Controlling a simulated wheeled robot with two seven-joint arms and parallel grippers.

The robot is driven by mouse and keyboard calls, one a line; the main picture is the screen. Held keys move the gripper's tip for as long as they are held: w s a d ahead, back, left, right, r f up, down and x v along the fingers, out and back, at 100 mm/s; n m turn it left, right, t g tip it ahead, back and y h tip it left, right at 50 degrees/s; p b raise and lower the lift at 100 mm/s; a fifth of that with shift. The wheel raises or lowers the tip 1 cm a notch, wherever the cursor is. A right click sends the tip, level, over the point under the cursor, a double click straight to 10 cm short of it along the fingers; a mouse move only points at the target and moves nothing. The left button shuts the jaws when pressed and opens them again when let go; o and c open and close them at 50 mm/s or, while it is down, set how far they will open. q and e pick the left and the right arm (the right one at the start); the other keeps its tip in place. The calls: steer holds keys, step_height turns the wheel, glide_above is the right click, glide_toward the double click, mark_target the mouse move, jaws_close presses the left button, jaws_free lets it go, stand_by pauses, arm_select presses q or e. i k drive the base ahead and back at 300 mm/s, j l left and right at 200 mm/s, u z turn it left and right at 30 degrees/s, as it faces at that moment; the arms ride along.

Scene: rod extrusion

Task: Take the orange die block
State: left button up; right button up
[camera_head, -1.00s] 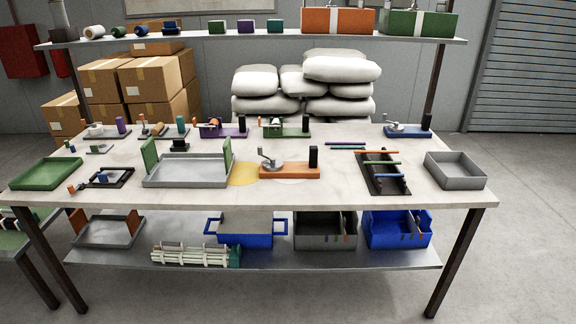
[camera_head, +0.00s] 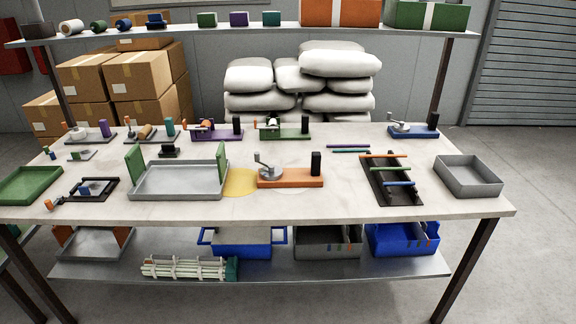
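No block in view can be told for certain as the orange die block. A small orange block (camera_head: 48,204) shows at the front left of the table, at the end of a dark frame (camera_head: 107,190) that has a blue block (camera_head: 84,189) in it. An orange-based device (camera_head: 296,180) with a grey round part and crank and a black upright sits at the table's middle front. Neither of my grippers is in view.
The worktable (camera_head: 330,203) also bears a grey tray (camera_head: 180,192) with green uprights, a green tray (camera_head: 28,185), a black rack (camera_head: 377,187) with coloured rods and a grey bin (camera_head: 468,177). An upper shelf (camera_head: 330,34) holds small blocks and an orange box (camera_head: 340,12).

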mark_target(311, 178)
steer(key=i+j, duration=0.15)
steer(key=i, duration=0.35)
steer(key=i+j, duration=0.2)
steer(key=i, duration=0.25)
